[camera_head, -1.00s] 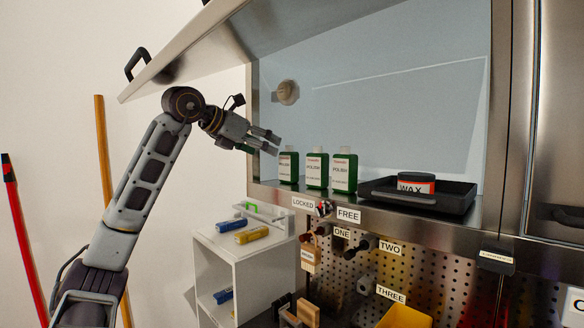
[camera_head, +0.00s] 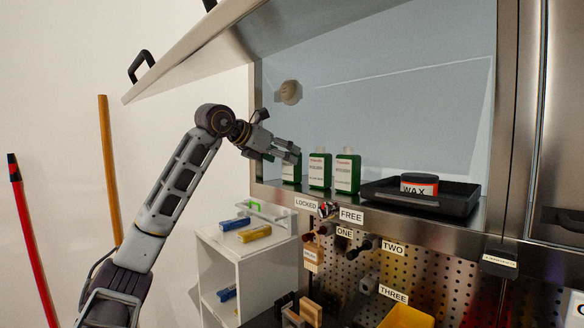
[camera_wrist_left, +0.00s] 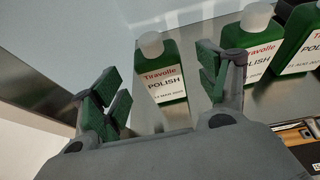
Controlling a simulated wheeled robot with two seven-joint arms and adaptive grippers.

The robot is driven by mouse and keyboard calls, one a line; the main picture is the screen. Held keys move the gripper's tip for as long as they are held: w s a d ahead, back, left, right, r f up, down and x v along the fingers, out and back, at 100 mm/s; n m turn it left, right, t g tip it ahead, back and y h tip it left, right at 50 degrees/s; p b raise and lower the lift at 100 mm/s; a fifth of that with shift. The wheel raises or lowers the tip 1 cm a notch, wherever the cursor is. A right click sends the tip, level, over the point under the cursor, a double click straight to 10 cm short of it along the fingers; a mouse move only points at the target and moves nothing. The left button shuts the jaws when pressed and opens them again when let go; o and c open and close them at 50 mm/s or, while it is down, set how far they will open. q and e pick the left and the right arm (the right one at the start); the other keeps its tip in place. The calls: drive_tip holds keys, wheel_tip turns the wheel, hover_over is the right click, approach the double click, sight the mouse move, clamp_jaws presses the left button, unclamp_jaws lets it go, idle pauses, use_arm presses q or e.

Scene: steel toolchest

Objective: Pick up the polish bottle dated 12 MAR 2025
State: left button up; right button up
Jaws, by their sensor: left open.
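Three green polish bottles with white caps and white labels stand in a row on the steel shelf: a left one (camera_head: 291,174), a middle one (camera_head: 319,171) and a right one (camera_head: 347,172). My left gripper (camera_head: 288,153) is open at the left bottle and partly hides its top. In the left wrist view, the left bottle (camera_wrist_left: 165,85) stands upright between and beyond my spread fingers (camera_wrist_left: 165,92). Its small date line seems to read 12 MAR 2025, though blurred. The middle bottle (camera_wrist_left: 262,50) is partly behind the right finger.
A black tray (camera_head: 455,203) with a wax tin (camera_head: 419,184) stands right of the bottles. The lifted door (camera_head: 190,55) hangs above my arm. A white shelf unit (camera_head: 240,245) stands below left. The latch knob (camera_head: 327,209) sits under the shelf edge.

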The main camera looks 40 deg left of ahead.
use_arm(q)
drive_tip(key=shift+p+x, duration=0.5)
drive_tip(key=shift+x, duration=2.1)
drive_tip(key=shift+s+a+f, duration=0.1)
drive_tip(key=shift+f, duration=0.1)
drive_tip(key=c, duration=1.1)
drive_tip(key=shift+c, duration=0.8)
drive_tip(key=shift+r, duration=0.1)
